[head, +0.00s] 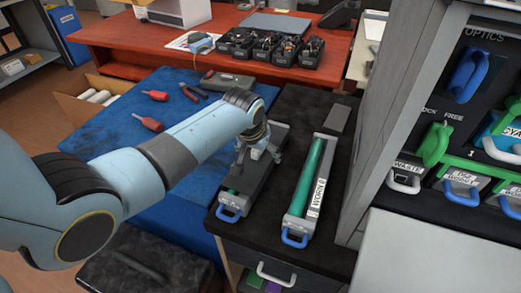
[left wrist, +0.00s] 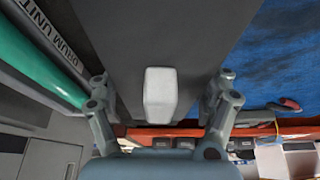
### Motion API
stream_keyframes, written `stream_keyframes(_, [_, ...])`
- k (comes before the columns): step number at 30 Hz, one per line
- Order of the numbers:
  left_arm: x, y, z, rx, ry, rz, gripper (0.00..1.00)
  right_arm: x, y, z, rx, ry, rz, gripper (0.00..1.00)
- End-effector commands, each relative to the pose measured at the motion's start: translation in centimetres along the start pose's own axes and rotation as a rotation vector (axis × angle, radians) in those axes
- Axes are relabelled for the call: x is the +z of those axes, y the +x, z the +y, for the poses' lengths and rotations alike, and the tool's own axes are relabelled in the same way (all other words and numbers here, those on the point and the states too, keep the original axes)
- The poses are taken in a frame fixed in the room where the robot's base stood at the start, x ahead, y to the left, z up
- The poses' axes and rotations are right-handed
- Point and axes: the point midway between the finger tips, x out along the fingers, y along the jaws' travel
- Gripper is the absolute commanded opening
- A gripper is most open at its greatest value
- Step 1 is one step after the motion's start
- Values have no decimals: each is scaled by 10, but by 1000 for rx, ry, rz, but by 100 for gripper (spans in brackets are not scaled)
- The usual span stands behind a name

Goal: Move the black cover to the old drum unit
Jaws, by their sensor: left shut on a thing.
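The black cover (head: 254,174) is a long dark plate with a light grey knob. It lies over or just above the left drum unit, whose blue handle (head: 230,207) and a bit of green show at the near end. I cannot tell whether it is lifted. My left gripper (head: 258,153) is shut on the cover; in the left wrist view its fingers (left wrist: 161,110) stand either side of the cover (left wrist: 160,35) and knob. The old drum unit (head: 312,178), labelled WORN, lies uncovered to the right with its green drum bare. My right gripper is out of view.
A small dark grey slab (head: 338,118) lies behind the old unit on the black counter. A tall cabinet (head: 390,110) stands close on the right. A blue mat (head: 128,128) with red-handled tools is at left. Black bins (head: 270,45) stand on the red bench behind.

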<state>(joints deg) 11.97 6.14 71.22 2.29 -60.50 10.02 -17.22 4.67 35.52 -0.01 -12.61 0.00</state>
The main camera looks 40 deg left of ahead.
Motion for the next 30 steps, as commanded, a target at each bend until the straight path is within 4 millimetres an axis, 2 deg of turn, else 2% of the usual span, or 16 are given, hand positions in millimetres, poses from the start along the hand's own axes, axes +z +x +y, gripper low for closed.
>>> stream_keyframes(6, [0, 0, 0, 0, 0, 1, 46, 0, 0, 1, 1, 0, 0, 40])
stream_keyframes(7, [0, 0, 0, 0, 0, 1, 80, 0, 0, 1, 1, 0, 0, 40])
stream_keyframes(12, [0, 0, 0, 0, 0, 1, 100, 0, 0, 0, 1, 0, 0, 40])
stream_keyframes(23, [0, -5, 0, 0, 0, 0, 100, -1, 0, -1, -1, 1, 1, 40])
stream_keyframes(26, [0, -18, 0, 0, 1, 2, 100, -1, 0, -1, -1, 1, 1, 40])
stream_keyframes(30, [0, -46, 0, 1, 0, 3, 100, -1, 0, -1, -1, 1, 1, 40])
